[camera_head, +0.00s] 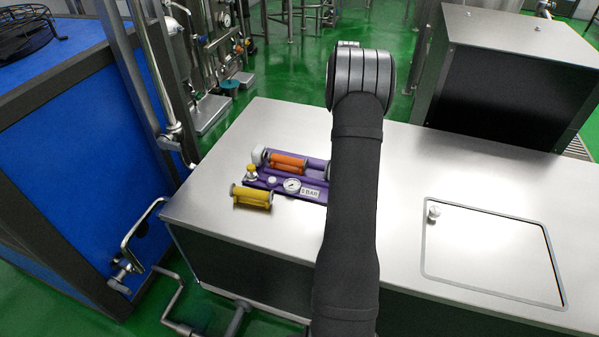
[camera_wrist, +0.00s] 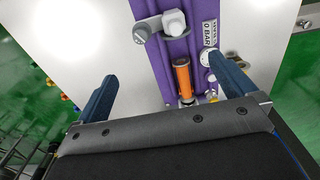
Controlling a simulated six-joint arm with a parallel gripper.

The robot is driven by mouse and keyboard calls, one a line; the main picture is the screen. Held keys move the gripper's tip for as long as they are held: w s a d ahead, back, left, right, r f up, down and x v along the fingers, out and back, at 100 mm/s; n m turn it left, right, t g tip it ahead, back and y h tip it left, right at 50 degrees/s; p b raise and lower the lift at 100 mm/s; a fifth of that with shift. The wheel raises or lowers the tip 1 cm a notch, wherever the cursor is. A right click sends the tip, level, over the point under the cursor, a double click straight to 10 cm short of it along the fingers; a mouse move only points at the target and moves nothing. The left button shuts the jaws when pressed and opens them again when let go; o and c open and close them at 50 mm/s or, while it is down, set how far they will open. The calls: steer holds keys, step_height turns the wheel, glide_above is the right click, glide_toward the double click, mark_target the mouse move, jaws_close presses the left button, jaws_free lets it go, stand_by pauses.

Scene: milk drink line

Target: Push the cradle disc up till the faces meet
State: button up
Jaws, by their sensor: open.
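A purple fixture (camera_head: 258,184) lies on the steel bench, with an orange cylinder (camera_head: 287,162) lying in it. A pressure gauge (camera_head: 292,185) and a "0 BAR" label (camera_head: 310,192) are on its front. In the wrist view the orange cylinder (camera_wrist: 184,79) lies between my fingers in the picture, with a grey swing arm (camera_wrist: 160,25) beyond it. I cannot tell for certain which part is the cradle disc or whether any faces touch. My gripper (camera_wrist: 164,68) is open above the fixture, with nothing between its blue fingers. My arm hides the fixture's right end in the head view.
A yellow spool (camera_head: 252,197) lies on the bench in front of the fixture. A yellow knob (camera_head: 251,170) and a white block (camera_head: 258,154) are at its left end. A flush hatch (camera_head: 490,250) is at the right.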

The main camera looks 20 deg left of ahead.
steer(key=shift+s, duration=0.1)
steer(key=c, duration=0.3)
steer(key=s+r, duration=0.2)
steer(key=shift+s, duration=0.4)
steer(key=c, duration=0.9)
step_height(320, 180, down, 17)
steer(key=shift+s+f, duration=0.1)
steer(key=shift+f, duration=0.05)
steer(key=shift+c, duration=0.2)
